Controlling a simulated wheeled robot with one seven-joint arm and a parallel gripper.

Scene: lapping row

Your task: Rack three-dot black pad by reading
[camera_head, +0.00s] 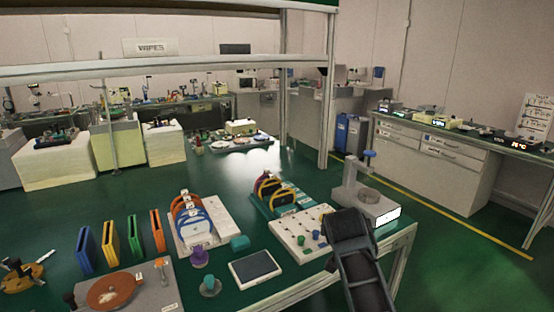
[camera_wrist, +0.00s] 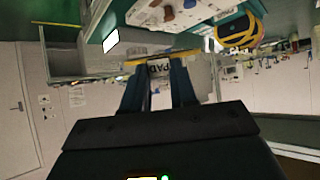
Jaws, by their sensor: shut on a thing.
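My gripper (camera_head: 347,222) is a dark shape over the front right bench corner, beside the gauge stand. The gauge stand (camera_head: 350,198) has a lit display (camera_head: 388,217), too bright to read. A teal-based rack (camera_head: 295,208) holds yellow and dark arched pieces. A pale rack (camera_head: 221,222) left of it holds blue, white and orange arched pieces.
A white pegboard (camera_head: 285,228) with coloured knobs lies left of my gripper. A tablet (camera_head: 255,268), a purple-topped knob (camera_head: 198,257) and upright coloured cases (camera_head: 86,249) stand further left. The bench's right edge is close to my gripper. The bench behind the racks is mostly clear.

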